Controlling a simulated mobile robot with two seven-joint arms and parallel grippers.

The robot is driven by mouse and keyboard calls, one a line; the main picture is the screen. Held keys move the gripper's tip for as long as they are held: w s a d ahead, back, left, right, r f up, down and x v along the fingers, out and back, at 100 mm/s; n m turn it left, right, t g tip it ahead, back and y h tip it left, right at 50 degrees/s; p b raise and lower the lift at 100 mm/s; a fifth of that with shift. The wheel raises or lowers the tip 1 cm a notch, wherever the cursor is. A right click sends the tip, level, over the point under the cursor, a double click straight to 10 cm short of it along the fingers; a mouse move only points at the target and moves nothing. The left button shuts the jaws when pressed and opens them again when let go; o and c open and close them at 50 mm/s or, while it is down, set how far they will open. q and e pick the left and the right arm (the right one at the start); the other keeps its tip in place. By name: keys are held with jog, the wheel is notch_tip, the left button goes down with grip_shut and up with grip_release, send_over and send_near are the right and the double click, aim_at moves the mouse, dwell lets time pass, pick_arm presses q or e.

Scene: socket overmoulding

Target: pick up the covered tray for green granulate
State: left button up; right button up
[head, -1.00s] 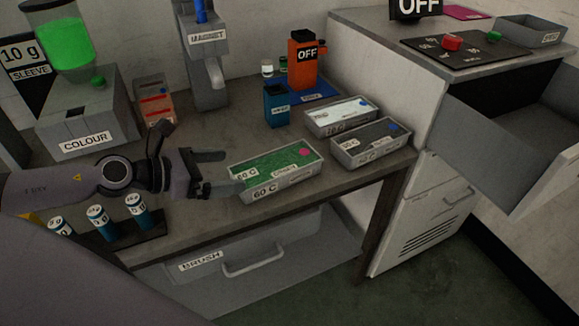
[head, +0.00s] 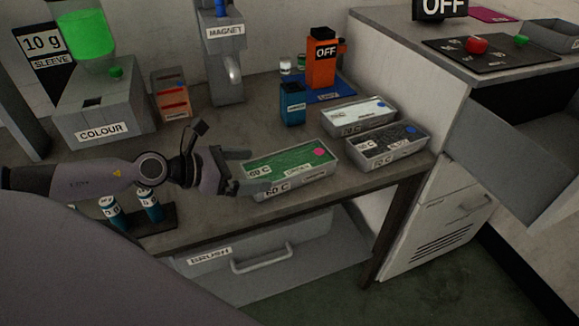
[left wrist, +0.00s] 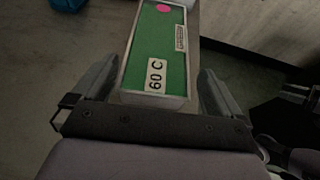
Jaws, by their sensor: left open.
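The covered tray for green granulate (head: 290,163) lies on the bench in the head view. It is a grey tray with a green top, a pink dot and "60 C" labels. In the left wrist view the tray (left wrist: 158,55) points away from me, its near end between my fingers. My left gripper (head: 252,173) is open around the tray's left end, one finger on each side. In the left wrist view my left gripper (left wrist: 157,88) shows a gap between each finger and the tray walls.
Two more grey trays, one with white contents (head: 358,115) and one with dark contents (head: 388,143), stand right of the green one. A blue cup (head: 292,104) and an orange device (head: 322,62) stand behind. A rack of blue bottles (head: 148,206) is beneath my left arm.

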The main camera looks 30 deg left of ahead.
aim_at(272, 167)
pick_arm(q)
jog(key=shift+w+d+p, duration=0.3)
jog(key=shift+w+p, duration=0.2)
jog(key=shift+w, duration=0.05)
jog(key=x, duration=0.1)
jog(key=p+x, duration=0.1)
jog(key=shift+w+d+f, duration=0.1)
jog(key=shift+w+f, duration=0.2)
jog(key=shift+f, duration=0.1)
jog(key=shift+w+d+f, duration=0.3)
jog(key=shift+w, duration=0.1)
jog(key=c, duration=1)
jog(key=shift+r, duration=0.1)
jog(key=shift+c, duration=0.5)
jog(key=shift+r, duration=0.15)
